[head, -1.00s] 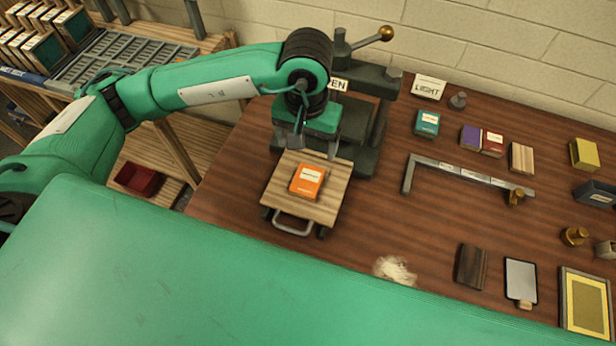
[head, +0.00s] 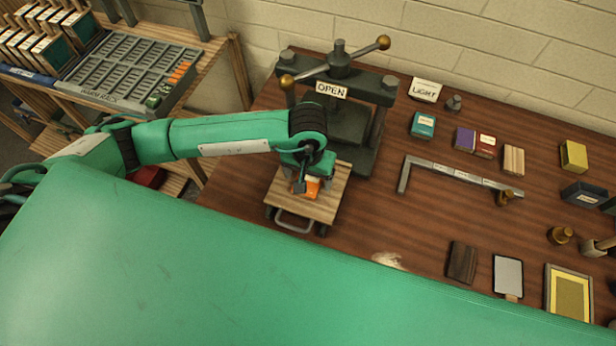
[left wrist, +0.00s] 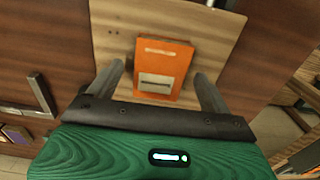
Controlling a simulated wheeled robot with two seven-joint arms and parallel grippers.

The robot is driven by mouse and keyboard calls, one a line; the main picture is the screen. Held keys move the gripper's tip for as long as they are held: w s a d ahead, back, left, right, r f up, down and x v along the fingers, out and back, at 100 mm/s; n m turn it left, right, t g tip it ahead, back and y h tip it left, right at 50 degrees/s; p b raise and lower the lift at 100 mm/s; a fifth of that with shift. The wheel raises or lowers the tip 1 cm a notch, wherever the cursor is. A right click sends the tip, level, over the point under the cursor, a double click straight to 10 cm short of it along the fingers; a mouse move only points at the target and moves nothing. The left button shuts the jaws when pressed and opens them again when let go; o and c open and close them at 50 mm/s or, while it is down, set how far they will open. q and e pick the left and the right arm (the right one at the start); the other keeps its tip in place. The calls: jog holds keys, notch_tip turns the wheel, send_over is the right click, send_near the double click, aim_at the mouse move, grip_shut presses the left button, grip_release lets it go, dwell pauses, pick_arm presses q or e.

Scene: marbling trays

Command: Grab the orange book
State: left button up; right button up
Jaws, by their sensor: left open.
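The orange book (head: 313,187) lies on a small wooden board with a metal handle (head: 330,208), in front of the press. My left gripper (head: 305,190) is above the book and hides part of it in the head view. In the left wrist view, the orange book (left wrist: 162,68) lies on the pale board (left wrist: 112,35), ahead of and between the two fingers of my left gripper (left wrist: 161,85). The fingers are open and spread wider than the book. I cannot tell their exact height above it. My right gripper is not in view.
The dark press (head: 350,120) with an OPEN sign (head: 331,90) stands behind the board. To the right are a teal book (head: 423,125), purple (head: 465,138) and dark red (head: 486,146) books, and an L-shaped metal rail (head: 450,169). A grey rack (head: 130,68) stands at left.

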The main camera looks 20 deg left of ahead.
pick_arm(q)
jog(key=shift+f, duration=0.2)
jog(key=c, duration=1.1)
